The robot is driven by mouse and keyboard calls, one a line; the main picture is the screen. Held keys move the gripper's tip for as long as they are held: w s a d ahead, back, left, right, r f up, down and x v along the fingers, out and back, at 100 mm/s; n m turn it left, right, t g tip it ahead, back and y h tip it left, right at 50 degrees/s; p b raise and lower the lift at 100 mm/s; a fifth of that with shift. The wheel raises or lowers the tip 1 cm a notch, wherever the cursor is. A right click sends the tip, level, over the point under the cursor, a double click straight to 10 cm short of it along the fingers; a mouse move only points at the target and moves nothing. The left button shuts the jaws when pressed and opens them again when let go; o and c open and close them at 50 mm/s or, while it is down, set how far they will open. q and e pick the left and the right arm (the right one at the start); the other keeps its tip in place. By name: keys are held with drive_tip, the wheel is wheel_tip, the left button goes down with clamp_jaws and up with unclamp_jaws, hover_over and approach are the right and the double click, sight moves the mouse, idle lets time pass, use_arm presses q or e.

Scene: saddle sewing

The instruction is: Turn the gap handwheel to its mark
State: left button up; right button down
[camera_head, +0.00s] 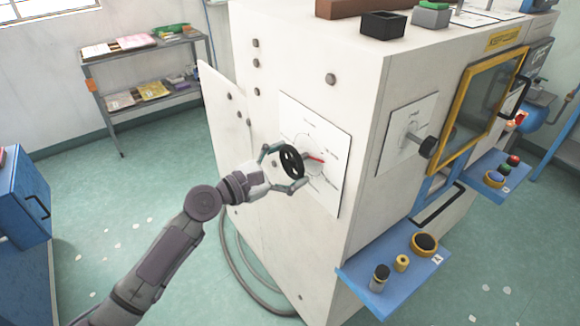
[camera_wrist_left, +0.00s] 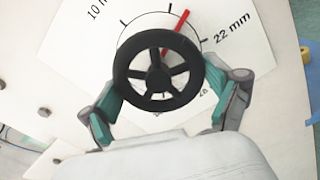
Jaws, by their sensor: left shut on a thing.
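The gap handwheel (camera_head: 291,161) is a black spoked wheel on the side of the white machine. In the left wrist view the handwheel (camera_wrist_left: 158,70) fills the middle, in front of a white dial plate (camera_wrist_left: 240,62). The dial has black ticks and labels, among them "10 m…" and "22 mm". A red pointer (camera_wrist_left: 176,33) slants up and right, between those two labels and nearer "22 mm". My left gripper (camera_head: 282,168) is shut on the wheel's rim, one finger on each side. My right gripper is not in view.
Blue shelves (camera_head: 385,262) with buttons stick out from the front. A grey rack (camera_head: 150,85) stands behind left, and a blue cabinet (camera_head: 20,200) at far left.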

use_arm(q)
drive_tip(key=m+b, duration=0.2)
drive_tip(key=m, duration=0.1)
drive_tip(key=shift+f+m, duration=0.15)
drive_tip(key=shift+m, duration=0.25)
drive_tip(key=m+b, duration=0.2)
drive_tip(key=m, duration=0.1)
drive_tip(key=shift+w+a+m, duration=0.1)
drive_tip(key=shift+m, duration=0.2)
drive_tip(key=m+b, duration=0.3)
drive_tip(key=m, duration=0.1)
drive_tip(key=shift+m, duration=0.3)
drive_tip(key=m+b, duration=0.2)
drive_tip(key=m, duration=0.1)
drive_tip(key=shift+m, duration=0.3)
drive_tip(key=m+b, duration=0.2)
drive_tip(key=m, duration=0.1)
drive_tip(key=shift+r+m+b, duration=0.25)
drive_tip(key=shift+m+b, duration=0.05)
drive_tip(key=shift+b, duration=0.1)
drive_tip(key=m+b, duration=0.2)
drive_tip(key=m, duration=0.2)
drive_tip(key=shift+b, duration=0.4)
drive_tip(key=m+b, duration=0.2)
drive_tip(key=m, duration=0.2)
drive_tip(key=shift+r+m, duration=0.15)
drive_tip(key=shift+m, duration=0.25)
drive_tip(key=shift+m+b, duration=0.5)
drive_tip(key=shift+m, duration=0.6)
